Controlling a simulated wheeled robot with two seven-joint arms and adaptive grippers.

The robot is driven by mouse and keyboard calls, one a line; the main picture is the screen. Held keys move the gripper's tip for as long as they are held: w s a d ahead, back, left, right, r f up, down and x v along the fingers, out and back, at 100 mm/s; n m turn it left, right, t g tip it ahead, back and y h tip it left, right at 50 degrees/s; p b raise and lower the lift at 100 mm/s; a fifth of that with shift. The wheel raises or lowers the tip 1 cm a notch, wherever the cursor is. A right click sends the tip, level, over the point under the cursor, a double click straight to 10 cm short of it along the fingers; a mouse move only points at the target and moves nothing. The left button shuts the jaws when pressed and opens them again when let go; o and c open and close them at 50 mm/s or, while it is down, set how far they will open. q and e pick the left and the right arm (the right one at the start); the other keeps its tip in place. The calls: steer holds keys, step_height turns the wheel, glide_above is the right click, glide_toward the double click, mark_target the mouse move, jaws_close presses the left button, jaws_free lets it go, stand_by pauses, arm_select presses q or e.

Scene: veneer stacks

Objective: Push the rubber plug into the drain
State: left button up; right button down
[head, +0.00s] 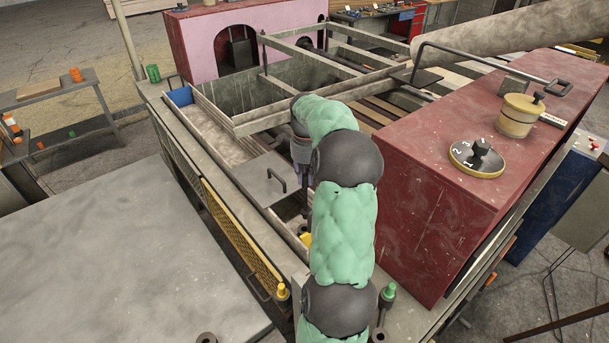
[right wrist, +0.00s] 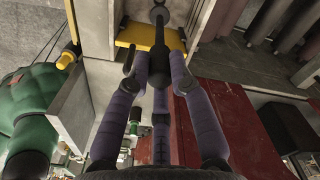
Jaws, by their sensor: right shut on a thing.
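My right gripper (head: 306,197) reaches down, partly behind my own green padded arm, beside the narrow trough (head: 290,212). In the right wrist view its purple fingers close on a dark slim piece with a rounded knob (right wrist: 158,14), which looks like the rubber plug. The piece stands out beyond the fingertips, over or in front of a yellow surface (right wrist: 138,35); I cannot tell whether they touch. A bit of yellow (head: 306,239) also shows in the trough in the head view. I cannot make out the drain opening. My left gripper is not in view.
A grey lid with a handle (head: 262,178) covers part of the trough. A red cabinet (head: 430,210) with a dial stands close on the right. A slatted wooden frame (head: 330,60) lies over the tank behind. A broad grey tabletop (head: 110,250) is clear at left.

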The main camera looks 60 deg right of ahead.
mark_target(305, 188)
steer(key=f, duration=0.1)
steer(key=f+b, duration=0.1)
steer(key=shift+w+d+f, duration=0.1)
steer(key=shift+w+f, duration=0.2)
steer(key=shift+f, duration=0.05)
steer(key=shift+s+f+b, duration=0.15)
steer(key=shift+f+b, duration=1.15)
steer(key=shift+f, duration=0.3)
steer(key=shift+f+b, duration=0.95)
steer(key=shift+f, duration=0.7)
steer(key=c, duration=1)
jaws_free()
